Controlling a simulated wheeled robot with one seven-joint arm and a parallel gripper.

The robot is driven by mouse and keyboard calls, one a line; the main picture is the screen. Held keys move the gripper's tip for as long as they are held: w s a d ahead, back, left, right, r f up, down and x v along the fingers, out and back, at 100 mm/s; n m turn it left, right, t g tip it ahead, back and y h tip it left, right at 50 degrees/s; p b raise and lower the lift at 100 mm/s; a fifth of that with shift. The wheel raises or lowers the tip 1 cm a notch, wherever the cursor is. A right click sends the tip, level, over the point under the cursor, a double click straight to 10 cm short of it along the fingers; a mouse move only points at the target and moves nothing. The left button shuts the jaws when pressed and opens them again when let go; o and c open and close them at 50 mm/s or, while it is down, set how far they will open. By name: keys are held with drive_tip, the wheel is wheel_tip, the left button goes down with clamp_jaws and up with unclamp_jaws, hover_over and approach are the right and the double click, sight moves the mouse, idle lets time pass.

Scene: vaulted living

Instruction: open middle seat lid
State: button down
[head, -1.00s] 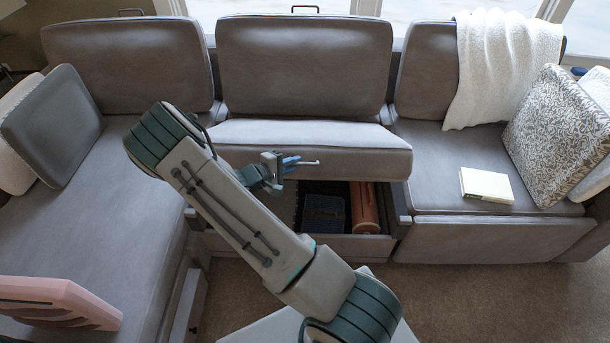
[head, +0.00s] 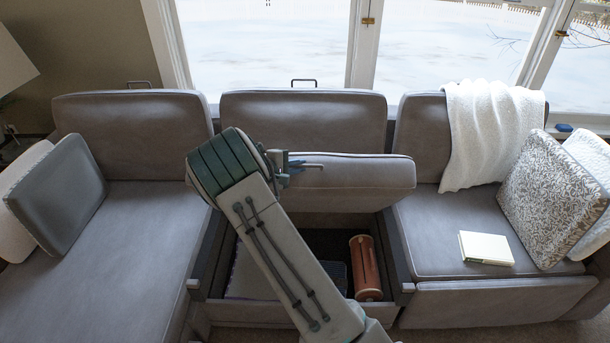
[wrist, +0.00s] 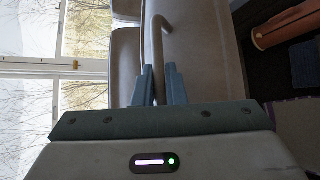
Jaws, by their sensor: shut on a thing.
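The middle seat lid (head: 365,173) is a grey cushioned panel, raised well above the seat base and tilted up in front of the middle backrest. It also shows in the wrist view (wrist: 205,60). A metal handle (head: 314,166) sticks out from the lid's front; its curved bar (wrist: 157,38) shows in the wrist view. My gripper (head: 292,166) is shut on this handle, with the fingers (wrist: 160,82) on both sides of the bar. Beneath the lid, the storage compartment (head: 212,262) is exposed. My arm hides part of it and of the lid's left side.
A copper-coloured cylinder (head: 366,268) lies in the compartment; a dark item beside it is partly hidden. A book (head: 486,248) rests on the right seat (head: 440,235). A white throw (head: 490,130) drapes over the right backrest. Cushions (head: 62,203) stand at the left end.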

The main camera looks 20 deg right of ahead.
drive_tip(key=shift+w+r, duration=0.1)
drive_tip(key=shift+w, duration=0.05)
drive_tip(key=c, duration=1.8)
unclamp_jaws()
drive_tip(key=shift+o, duration=0.2)
drive_tip(key=b+v, duration=0.2)
drive_tip(key=v, duration=1.2)
drive_tip(key=shift+d, duration=0.1)
